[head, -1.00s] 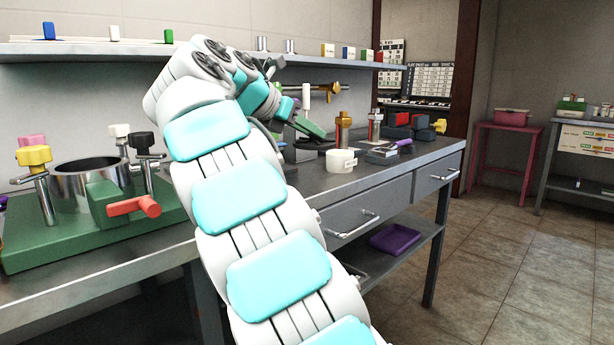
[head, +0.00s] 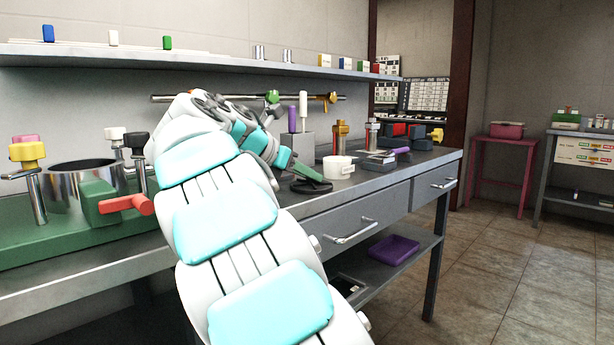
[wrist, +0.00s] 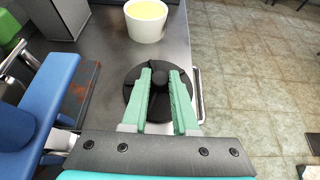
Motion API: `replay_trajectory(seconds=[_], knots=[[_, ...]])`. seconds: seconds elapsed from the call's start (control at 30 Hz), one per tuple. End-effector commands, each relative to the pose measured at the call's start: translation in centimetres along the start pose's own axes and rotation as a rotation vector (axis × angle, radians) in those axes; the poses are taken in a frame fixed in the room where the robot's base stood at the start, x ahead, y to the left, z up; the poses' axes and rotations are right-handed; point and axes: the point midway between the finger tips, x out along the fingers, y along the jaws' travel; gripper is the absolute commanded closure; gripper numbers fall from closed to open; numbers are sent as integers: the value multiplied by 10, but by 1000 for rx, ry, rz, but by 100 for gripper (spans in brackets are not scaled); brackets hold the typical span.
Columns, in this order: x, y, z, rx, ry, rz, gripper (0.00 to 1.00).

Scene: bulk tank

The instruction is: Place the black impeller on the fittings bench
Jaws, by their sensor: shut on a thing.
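The black impeller (wrist: 130,95) is a dark round disc with a raised hub, seen in the wrist view just over the grey bench top. My gripper (wrist: 160,82) has its two green fingers closed around the hub. In the head view the impeller (head: 311,187) is at the end of my gripper (head: 304,172), low over the front part of the bench (head: 370,187). I cannot tell whether its underside touches the surface.
A white cup with yellow contents (wrist: 147,20) stands just beyond the impeller; it also shows in the head view (head: 339,167). A blue object (wrist: 45,105) is close on the left in the wrist view. A green fixture (head: 100,230) fills the bench's left part. The bench's front edge is near.

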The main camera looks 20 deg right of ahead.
Motion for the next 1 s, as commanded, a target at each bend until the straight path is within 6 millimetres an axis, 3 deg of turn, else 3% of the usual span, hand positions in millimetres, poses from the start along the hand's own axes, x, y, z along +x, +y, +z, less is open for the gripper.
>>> replay_trajectory(seconds=[0.1, 0.13, 0.37, 0.73, 1.0], knots=[[0, 0, 0, 0, 0, 0, 100], [0, 0, 0, 0, 0, 0, 70], [0, 0, 0, 0, 0, -1, 45], [-1, 0, 0, -1, 0, -1, 43], [-33, 0, 2, -1, -1, 0, 43]])
